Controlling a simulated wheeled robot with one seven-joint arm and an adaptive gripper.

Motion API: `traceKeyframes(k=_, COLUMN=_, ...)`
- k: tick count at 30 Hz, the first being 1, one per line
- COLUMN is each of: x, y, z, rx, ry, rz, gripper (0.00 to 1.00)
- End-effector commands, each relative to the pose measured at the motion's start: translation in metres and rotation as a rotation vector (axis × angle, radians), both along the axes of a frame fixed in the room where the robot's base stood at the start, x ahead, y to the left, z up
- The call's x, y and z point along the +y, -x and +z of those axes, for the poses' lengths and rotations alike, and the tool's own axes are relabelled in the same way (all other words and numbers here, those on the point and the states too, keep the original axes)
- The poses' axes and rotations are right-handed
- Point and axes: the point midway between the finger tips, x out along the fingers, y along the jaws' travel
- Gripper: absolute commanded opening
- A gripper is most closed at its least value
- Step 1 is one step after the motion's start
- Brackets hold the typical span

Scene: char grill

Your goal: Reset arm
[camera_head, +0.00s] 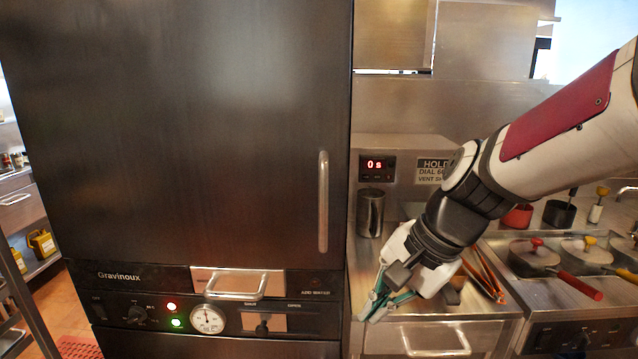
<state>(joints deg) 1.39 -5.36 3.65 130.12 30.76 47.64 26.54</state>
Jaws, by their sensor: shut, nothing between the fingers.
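My arm reaches in from the upper right. My gripper (372,308) points down and to the left over the steel counter (450,305), close to the right edge of the dark cabinet. Its fingers are shut with nothing between them. The fingertips are small and partly overlap each other in this view.
A tall dark cabinet (180,130) with a vertical handle (323,200) fills the left. A steel cup (370,212) stands behind my gripper. Orange-handled tongs (484,275) lie right of it. Lidded pans (535,257) sit further right. A drawer handle (436,340) sticks out below.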

Motion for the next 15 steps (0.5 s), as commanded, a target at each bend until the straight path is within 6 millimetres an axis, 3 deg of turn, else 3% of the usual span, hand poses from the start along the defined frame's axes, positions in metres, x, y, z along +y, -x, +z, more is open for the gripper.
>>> traceKeyframes(k=6, x=-0.037, y=0.059, z=0.030, rx=-0.171, ry=0.206, rz=0.260, gripper=0.00)
traceKeyframes(k=15, x=-0.088, y=0.127, z=0.045, rx=-0.320, ry=0.492, rz=0.555, gripper=0.00)
